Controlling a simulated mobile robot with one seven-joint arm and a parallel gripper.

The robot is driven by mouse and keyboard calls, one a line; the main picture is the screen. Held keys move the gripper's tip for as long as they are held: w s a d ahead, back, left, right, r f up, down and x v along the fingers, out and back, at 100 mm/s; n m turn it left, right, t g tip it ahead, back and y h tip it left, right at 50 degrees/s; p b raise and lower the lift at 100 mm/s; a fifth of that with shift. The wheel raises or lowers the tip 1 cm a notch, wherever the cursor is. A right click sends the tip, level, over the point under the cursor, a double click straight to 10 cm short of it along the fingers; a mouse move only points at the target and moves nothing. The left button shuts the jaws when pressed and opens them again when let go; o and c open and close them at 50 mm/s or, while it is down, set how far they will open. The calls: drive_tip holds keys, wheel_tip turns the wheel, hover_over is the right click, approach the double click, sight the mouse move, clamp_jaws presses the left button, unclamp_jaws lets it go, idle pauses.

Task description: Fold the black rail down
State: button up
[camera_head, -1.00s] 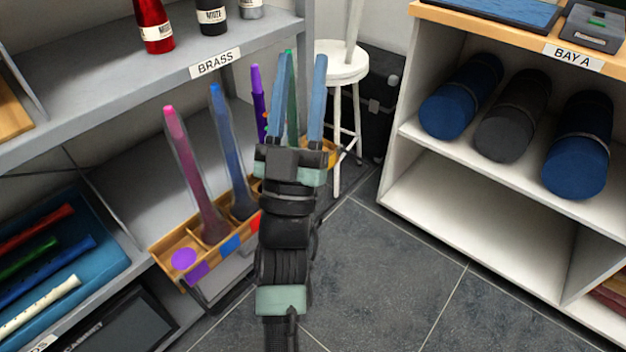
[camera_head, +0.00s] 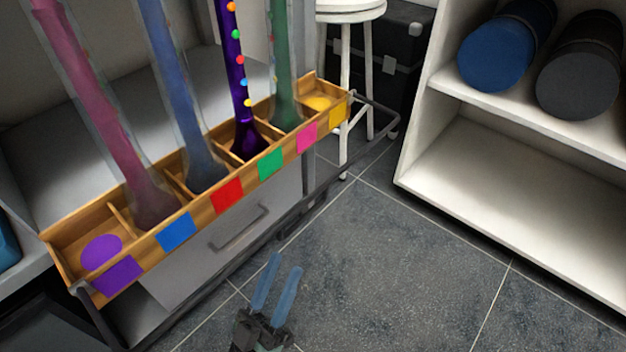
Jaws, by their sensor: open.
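The black rail (camera_head: 318,196) is a thin bent bar in front of the wooden rack on the left shelf. One end of it comes off near the rack's left end and the other near its right end. My gripper (camera_head: 284,264) is open and empty at the bottom centre, with two blue fingers pointing up the picture. It appears to the right of the rail and apart from it, though the depth is hard to judge.
The wooden rack (camera_head: 143,272) has coloured squares and holds several tall tubes. A grey drawer with a handle (camera_head: 240,228) is below it. A white stool (camera_head: 345,80) and black case (camera_head: 405,40) stand behind. A white shelf (camera_head: 520,215) is at right. Tiled floor between is clear.

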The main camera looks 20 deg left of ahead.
sight(310, 199)
drive_tip(key=b+x, duration=0.2)
drive_tip(key=x, duration=1.1)
drive_tip(key=shift+w, duration=0.1)
drive_tip(key=shift+c, duration=0.4)
clamp_jaws()
drive_tip(key=shift+a, duration=0.15)
